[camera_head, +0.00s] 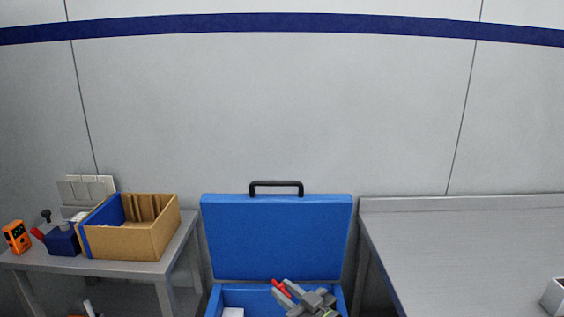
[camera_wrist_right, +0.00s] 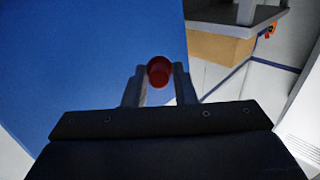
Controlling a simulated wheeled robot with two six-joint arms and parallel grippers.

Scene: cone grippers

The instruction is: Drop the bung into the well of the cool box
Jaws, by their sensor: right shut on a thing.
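The blue cool box (camera_head: 277,237) stands in the middle of the head view with its lid up and a black handle on top. Only the upper part of its well shows at the bottom edge; a white thing (camera_head: 232,312) is inside at the left. My right gripper (camera_head: 282,290) is over the well, shut on the red bung (camera_head: 279,286). In the right wrist view the bung (camera_wrist_right: 159,71) sits between the two fingertips, in front of the blue lid (camera_wrist_right: 80,70). My left gripper is not in view.
A metal table (camera_head: 470,250) stands to the right with a pale box (camera_head: 554,296) near its edge. A smaller table at the left bears a cardboard box (camera_head: 130,245), an orange device (camera_head: 17,237) and a dark blue block (camera_head: 63,241).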

